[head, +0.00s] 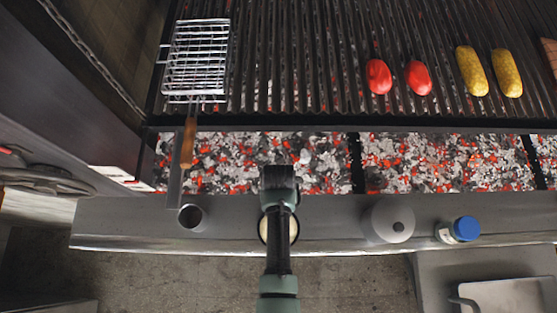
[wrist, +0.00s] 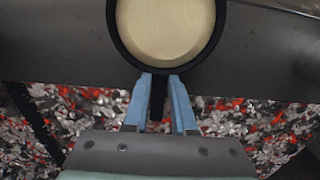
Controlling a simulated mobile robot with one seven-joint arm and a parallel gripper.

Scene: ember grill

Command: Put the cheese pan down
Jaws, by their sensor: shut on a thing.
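The cheese pan is a small round black pan (wrist: 113,42) with a smooth pale yellow filling, seen at the top of the wrist view. Its short dark handle lies between the blue fingers of my gripper (wrist: 160,84), which is shut on it. In the head view, the pan (head: 263,229) shows only as pale and dark edges on both sides of my arm, over the grey front ledge (head: 340,228). My arm hides the fingers there. I cannot tell whether the pan's base touches the ledge or is just above it.
Glowing coals lie behind the ledge, below the grill bars (head: 320,60). A round cup-like opening (head: 190,216) is left of the pan; a grey lidded disc (head: 391,221) and a blue-capped jar (head: 464,229) are right. A wire basket (head: 196,60), red peppers (head: 378,76) and corn (head: 471,71) lie on the grill.

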